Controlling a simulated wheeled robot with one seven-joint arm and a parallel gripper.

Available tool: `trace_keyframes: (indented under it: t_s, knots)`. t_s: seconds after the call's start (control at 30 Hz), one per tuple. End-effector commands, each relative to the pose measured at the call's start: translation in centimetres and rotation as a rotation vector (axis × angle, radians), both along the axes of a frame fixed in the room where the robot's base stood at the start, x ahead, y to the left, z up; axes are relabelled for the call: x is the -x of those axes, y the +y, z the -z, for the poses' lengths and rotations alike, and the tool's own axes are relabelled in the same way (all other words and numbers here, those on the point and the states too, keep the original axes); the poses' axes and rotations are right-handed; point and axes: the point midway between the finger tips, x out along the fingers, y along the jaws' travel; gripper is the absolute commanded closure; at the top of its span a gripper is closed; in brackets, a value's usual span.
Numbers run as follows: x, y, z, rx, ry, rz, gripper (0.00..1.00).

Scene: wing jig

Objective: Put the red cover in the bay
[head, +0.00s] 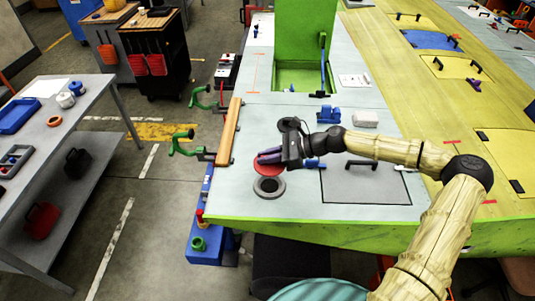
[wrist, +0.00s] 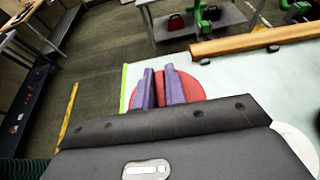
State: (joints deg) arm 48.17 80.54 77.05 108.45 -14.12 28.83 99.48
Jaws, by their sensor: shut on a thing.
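The red cover (head: 264,170) is a round red disc over the pale wing panel, left of the middle in the head view. It also shows in the wrist view (wrist: 198,88), partly hidden behind the purple fingers. My gripper (head: 264,156) is shut on the red cover; its two fingers (wrist: 162,88) are close together in the wrist view. A grey ring with a dark round opening (head: 269,187) lies just in front of the cover. A green-walled recess (head: 303,77) is farther back. I cannot tell which opening is the bay.
A wooden bar (head: 229,132) and green clamps (head: 183,144) line the panel's left edge. Another dark ring (head: 288,124), blue fittings (head: 328,115) and a white block (head: 365,119) lie behind my gripper. A flat panel with a handle (head: 362,186) is at right.

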Motion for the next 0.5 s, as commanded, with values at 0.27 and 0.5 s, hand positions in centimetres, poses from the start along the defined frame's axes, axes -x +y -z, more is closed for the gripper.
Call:
trace_keyframes:
  t_s: [0.27,0.5]
  knots:
    - [1.8,2.1,3.1,0.005,0.003,-0.029,1.0]
    - [5.1,5.6,7.1,0.005,0.001,-0.077,1.0]
